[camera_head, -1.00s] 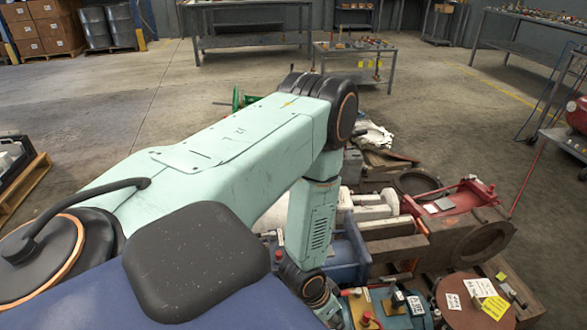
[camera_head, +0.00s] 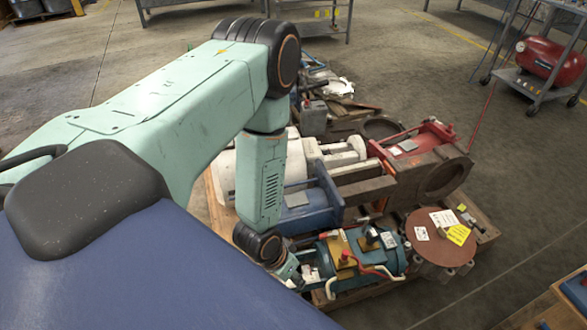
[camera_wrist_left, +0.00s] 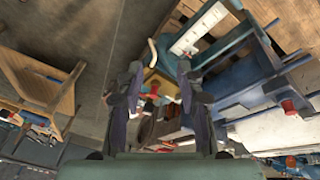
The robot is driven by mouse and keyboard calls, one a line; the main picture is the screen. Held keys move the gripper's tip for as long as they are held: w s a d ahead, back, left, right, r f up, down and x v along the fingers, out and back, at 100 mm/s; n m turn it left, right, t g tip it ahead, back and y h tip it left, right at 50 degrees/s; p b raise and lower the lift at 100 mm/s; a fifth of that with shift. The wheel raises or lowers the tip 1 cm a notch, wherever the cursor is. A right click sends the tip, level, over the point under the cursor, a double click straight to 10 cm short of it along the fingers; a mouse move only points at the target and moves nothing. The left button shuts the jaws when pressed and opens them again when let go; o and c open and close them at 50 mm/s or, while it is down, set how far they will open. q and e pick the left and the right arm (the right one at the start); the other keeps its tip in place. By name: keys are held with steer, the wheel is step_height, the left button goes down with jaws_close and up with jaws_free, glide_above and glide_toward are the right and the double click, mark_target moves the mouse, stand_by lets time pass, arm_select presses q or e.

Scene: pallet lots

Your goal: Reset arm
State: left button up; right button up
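My left arm (camera_head: 170,115), mint green with dark joints, comes in from the left in the head view and bends down at the elbow. My left gripper (camera_head: 290,272) is low at the left end of a teal motor-like part (camera_head: 388,255) with yellow and red fittings. In the left wrist view its two dark fingers (camera_wrist_left: 158,78) stand apart, with nothing held between them. Whether a finger touches the teal part, I cannot tell. My right arm and gripper are not in view.
A wooden pallet (camera_head: 352,292) holds a blue part (camera_head: 312,208), a red frame (camera_head: 425,150) and a round brown flange (camera_head: 440,250). A red compressor (camera_head: 548,58) stands on a cart at the upper right.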

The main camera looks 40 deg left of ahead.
arm_select(q)
steer(key=shift+w, duration=0.1)
steer(key=s+d+r+g+y, duration=0.1)
steer(key=s+r, duration=0.2)
steer(key=s, duration=0.5)
steer(key=s+d+r+g, duration=0.1)
steer(key=s+r+g, duration=0.1)
steer(key=s, duration=0.5)
steer(key=shift+s+r+n+y, duration=0.3)
steer(key=shift+s+r+y, duration=0.1)
steer(key=shift+r, duration=0.1)
